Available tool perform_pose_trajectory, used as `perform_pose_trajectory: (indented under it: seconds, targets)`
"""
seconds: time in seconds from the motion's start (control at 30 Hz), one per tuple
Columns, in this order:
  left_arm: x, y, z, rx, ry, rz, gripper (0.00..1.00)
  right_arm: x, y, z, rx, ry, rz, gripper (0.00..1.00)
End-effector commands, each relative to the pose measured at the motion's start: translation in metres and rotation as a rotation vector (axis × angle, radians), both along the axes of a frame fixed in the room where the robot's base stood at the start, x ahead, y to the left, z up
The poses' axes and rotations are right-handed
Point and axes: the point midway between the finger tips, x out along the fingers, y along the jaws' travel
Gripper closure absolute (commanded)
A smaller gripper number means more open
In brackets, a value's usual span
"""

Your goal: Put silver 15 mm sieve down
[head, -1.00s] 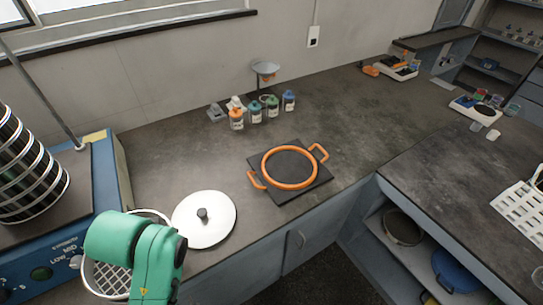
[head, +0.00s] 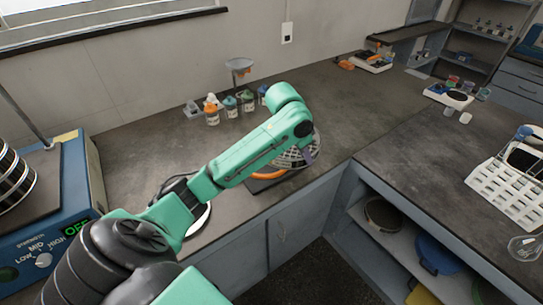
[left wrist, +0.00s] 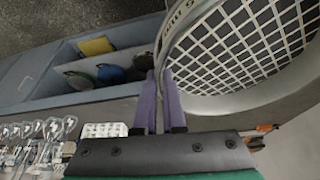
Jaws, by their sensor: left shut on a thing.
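The silver sieve with its wide square mesh (head: 291,158) is held by its rim in my left gripper (head: 309,155). In the left wrist view, the purple fingers (left wrist: 160,105) are shut on the rim of the sieve (left wrist: 245,45). In the head view the sieve is over the orange ring with handles (head: 268,174), which lies on a dark square plate (head: 258,187). My forearm and the sieve hide most of the ring. I cannot tell whether the sieve touches it. My right gripper is not in view.
A white lid (head: 200,221) is mostly hidden under my left arm. Several small bottles (head: 229,107) stand behind. The shaker with its sieve stack (head: 14,182) is at the left. The counter right of the plate is clear.

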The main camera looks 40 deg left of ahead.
Motion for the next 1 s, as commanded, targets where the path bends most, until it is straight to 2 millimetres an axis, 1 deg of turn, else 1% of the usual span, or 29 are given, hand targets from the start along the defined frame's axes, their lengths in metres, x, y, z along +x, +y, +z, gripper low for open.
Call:
perform_pose_trajectory:
  seconds: [0.03, 0.1, 0.2, 0.3, 0.37, 0.4, 0.47, 0.8, 0.9, 1.0]
  targets:
    - [0.012, 0.025, 0.011, 0.01, -0.012, 0.016, 1.0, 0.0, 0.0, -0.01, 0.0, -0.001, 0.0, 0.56]
    - [0.022, 0.052, 0.03, 0.006, -0.011, 0.033, 1.0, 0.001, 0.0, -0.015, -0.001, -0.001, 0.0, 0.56]
    - [0.028, 0.081, 0.056, 0.004, -0.008, 0.06, 1.0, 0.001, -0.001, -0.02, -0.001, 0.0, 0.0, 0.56]
    - [0.029, 0.098, 0.074, 0.0, -0.006, 0.077, 1.0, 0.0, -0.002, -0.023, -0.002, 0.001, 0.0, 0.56]
    - [0.029, 0.103, 0.078, 0.0, -0.002, 0.082, 1.0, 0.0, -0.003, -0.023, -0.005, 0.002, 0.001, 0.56]
    - [0.029, 0.105, 0.076, 0.0, 0.001, 0.083, 1.0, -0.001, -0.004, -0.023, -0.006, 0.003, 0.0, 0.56]
    - [0.028, 0.106, 0.065, 0.001, 0.005, 0.084, 1.0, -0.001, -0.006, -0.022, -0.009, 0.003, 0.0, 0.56]
    - [0.027, 0.105, -0.044, 0.001, 0.007, 0.084, 1.0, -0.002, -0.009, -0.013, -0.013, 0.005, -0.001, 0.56]
    - [0.028, 0.105, -0.066, 0.002, 0.002, 0.082, 1.0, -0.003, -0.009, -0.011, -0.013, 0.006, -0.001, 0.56]
    - [0.028, 0.104, -0.081, 0.001, 0.003, 0.082, 1.0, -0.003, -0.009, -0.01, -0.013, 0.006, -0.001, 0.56]
